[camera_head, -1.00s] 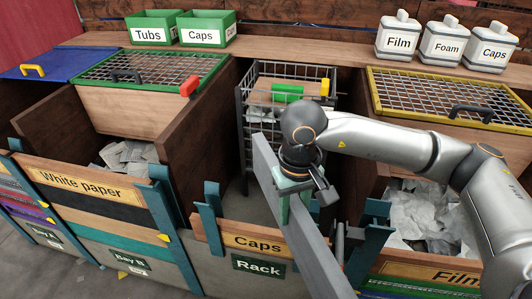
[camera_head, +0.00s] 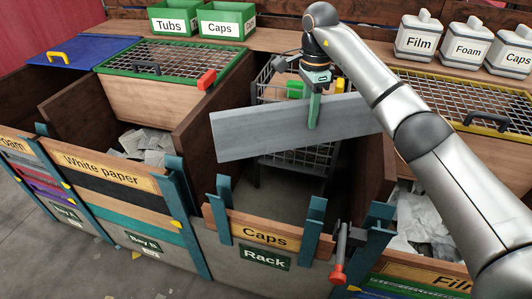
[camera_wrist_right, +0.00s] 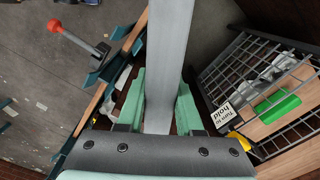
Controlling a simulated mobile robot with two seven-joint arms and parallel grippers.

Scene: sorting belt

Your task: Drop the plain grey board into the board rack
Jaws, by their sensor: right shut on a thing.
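The plain grey board (camera_head: 245,128) is a long flat plank. My right gripper (camera_head: 313,112) is shut on it near its middle, and its green fingers (camera_wrist_right: 160,105) press both faces in the right wrist view. The board is on edge, roughly crosswise in the head view, held above the open bay marked Rack (camera_head: 264,257). It appears apart from the bay walls. Behind it stands a wire-mesh rack (camera_head: 300,158), partly hidden by the board; it also shows at the right of the wrist view (camera_wrist_right: 240,70). My left gripper is not in view.
The bay's front carries a Caps plate (camera_head: 264,236) between teal posts. The bay floor in front of the mesh rack looks clear.

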